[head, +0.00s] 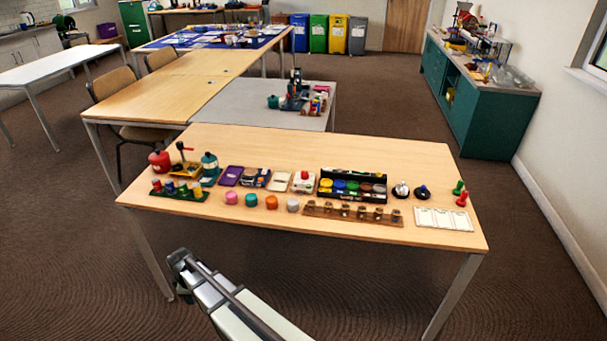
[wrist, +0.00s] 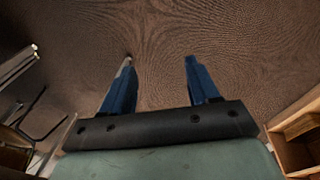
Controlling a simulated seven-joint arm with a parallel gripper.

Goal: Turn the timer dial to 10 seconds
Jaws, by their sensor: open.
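My gripper (wrist: 158,62) shows in the wrist view with its two blue fingers apart and nothing between them. No dial marking or pointer is readable. No timer shows in the wrist view.
The wooden table (head: 330,247) holds a row of small objects, including a black tray (head: 353,172) of coloured pots, a wooden rack (head: 352,214), a white card (head: 443,218) and a green tray (head: 180,195).

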